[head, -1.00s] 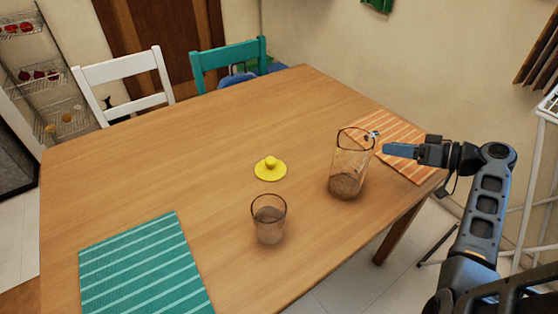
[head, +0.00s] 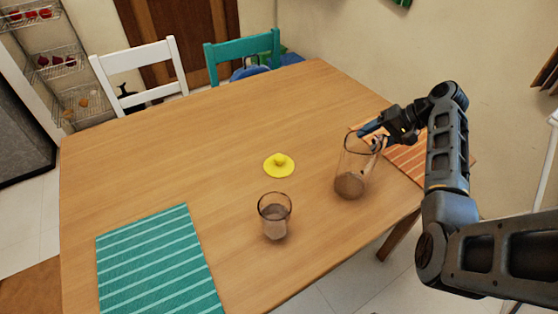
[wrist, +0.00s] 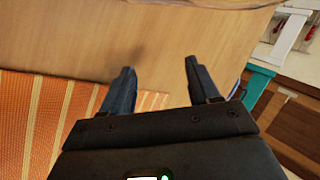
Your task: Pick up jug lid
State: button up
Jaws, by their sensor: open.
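The yellow jug lid (head: 279,166) lies flat on the wooden table (head: 215,130) near its middle, with its round knob up. The clear jug (head: 352,176) stands upright to the right of the lid, with something brownish showing in its lower part. My gripper (head: 366,130) is open and empty, above and behind the jug's rim in the head view, well to the right of the lid. In the wrist view, my gripper's two fingers (wrist: 158,85) are spread apart with only table and orange mat beyond them. The lid does not show in the wrist view.
A clear glass (head: 274,218) stands in front of the lid. A teal striped mat (head: 158,262) lies at the front left, an orange striped mat (head: 408,163) at the right. A white chair (head: 135,62) and a teal chair (head: 241,47) stand behind. The table's back left is clear.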

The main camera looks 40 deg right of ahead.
aim_at(278, 166)
jog(key=i+j, duration=0.1)
jog(key=j, duration=0.3)
jog(key=i+j, duration=0.15)
jog(key=j, duration=0.3)
jog(key=i+j, duration=0.1)
jog(key=j, duration=0.3)
